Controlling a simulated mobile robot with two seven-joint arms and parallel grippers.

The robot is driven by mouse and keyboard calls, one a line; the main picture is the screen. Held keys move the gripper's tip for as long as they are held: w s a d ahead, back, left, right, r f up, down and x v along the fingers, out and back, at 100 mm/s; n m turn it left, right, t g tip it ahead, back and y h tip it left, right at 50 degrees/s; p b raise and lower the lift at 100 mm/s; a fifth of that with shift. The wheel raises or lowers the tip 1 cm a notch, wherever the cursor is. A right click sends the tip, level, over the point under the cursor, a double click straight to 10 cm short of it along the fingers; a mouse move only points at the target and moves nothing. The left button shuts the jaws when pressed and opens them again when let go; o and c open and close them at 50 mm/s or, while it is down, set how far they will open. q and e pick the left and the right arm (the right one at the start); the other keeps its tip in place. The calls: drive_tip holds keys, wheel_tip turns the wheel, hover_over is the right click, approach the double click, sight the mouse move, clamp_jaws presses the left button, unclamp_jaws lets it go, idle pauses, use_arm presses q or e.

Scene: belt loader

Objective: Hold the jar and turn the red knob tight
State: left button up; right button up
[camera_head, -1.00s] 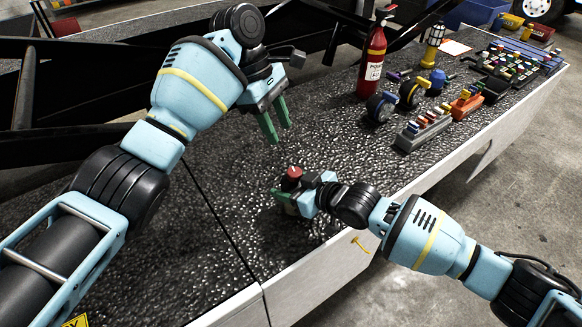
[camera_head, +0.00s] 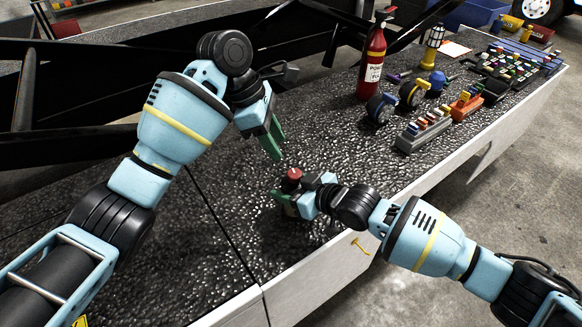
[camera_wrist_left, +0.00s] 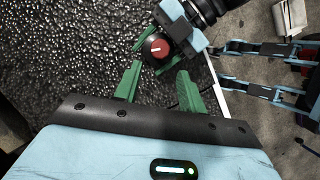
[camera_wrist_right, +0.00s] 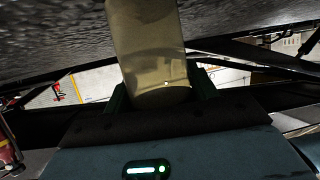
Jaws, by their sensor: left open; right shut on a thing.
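The red knob (camera_head: 294,173) sits on top of the jar (camera_head: 291,210), which stands on the dark bumpy table top. In the left wrist view the red knob (camera_wrist_left: 156,48) shows a pale mark line on its top. My right gripper (camera_head: 293,199) is shut on the jar from the right; the jar's pale tan body (camera_wrist_right: 150,50) fills the space between the fingers in the right wrist view. My left gripper (camera_head: 276,148) is open and empty, above and a little behind the knob. In the left wrist view its green fingers (camera_wrist_left: 157,78) point toward the knob, apart from it.
A red fire extinguisher (camera_head: 371,65), black wheels with blue and yellow parts (camera_head: 411,93), a grey block rack (camera_head: 424,132) and an orange one (camera_head: 467,103) stand farther right. A yellow lamp (camera_head: 433,46) is behind them. The table top around the jar is clear.

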sight(294, 173)
use_arm(q)
drive_tip(key=x, duration=0.8)
drive_tip(key=shift+d+f, duration=0.1)
drive_tip(key=shift+f, duration=0.3)
drive_tip(key=c, duration=0.7)
